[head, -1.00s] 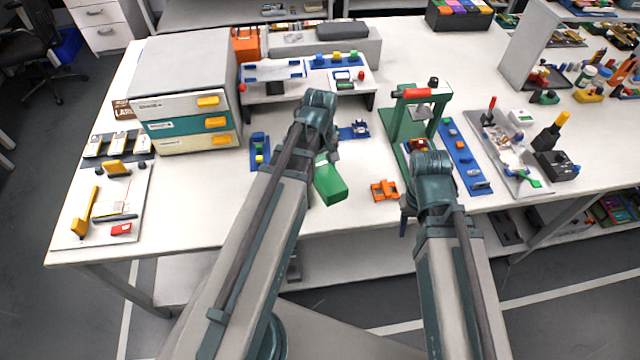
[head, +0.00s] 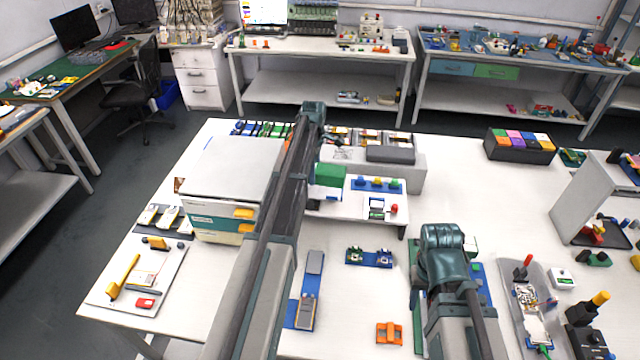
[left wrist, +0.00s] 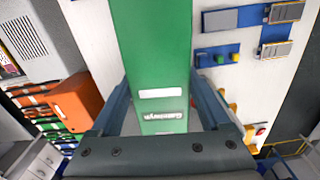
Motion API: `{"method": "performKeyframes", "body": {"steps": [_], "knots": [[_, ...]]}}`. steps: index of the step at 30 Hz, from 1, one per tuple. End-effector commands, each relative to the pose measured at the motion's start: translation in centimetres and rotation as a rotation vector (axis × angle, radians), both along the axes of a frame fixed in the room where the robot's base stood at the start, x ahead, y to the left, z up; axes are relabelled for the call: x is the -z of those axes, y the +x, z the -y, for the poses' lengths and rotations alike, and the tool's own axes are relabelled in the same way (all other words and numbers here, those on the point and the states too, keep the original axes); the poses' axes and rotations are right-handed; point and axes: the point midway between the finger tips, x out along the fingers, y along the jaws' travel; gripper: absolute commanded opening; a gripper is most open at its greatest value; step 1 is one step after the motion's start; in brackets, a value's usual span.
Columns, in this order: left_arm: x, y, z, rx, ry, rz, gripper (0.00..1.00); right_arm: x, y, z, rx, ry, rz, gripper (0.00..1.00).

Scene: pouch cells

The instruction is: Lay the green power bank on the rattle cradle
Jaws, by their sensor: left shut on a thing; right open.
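The green power bank (head: 330,174) is in my left gripper (left wrist: 165,105), raised over the back part of the bench beside the white riser. In the left wrist view the power bank (left wrist: 160,60) lies between the two fingers, its printed label near the palm. In the head view my left arm hides most of that gripper. My right gripper (head: 442,270) is open, low at the right of the bench, its jaws mostly hidden by its own arm. I cannot tell surely which fixture is the rattle cradle; an orange notched block (head: 388,332) and a blue two-part fixture (head: 370,257) lie on the bench.
A drawer cabinet (head: 225,175) stands left of my left arm. The white riser (head: 345,205) carries blue, green and yellow pieces. A grey box (head: 390,154) sits behind it. A tray (head: 530,310) lies at the right. The bench between the blue fixture and orange block is clear.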

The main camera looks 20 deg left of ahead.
Motion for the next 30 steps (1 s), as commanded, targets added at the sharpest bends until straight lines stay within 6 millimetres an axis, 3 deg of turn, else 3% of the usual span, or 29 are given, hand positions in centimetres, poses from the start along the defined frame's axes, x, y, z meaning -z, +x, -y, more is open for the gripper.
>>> {"method": "performKeyframes", "body": {"steps": [6, 19, 30], "knots": [[-1.0, 1.3, -1.1, -0.056, 0.0, 0.0, 0.0, -1.0, 0.0, 0.0, 0.001, 0.0, 0.0, 0.5], [-1.0, 1.3, -1.2, -0.061, 0.0, 0.0, 0.0, -1.0, 0.0, 0.0, 0.001, 0.0, 0.0, 0.5], [0.7, 1.3, -1.2, -0.061, 0.0, 0.0, 0.0, 0.7, 0.0, 0.0, -0.002, -0.001, 0.0, 0.5]]}}
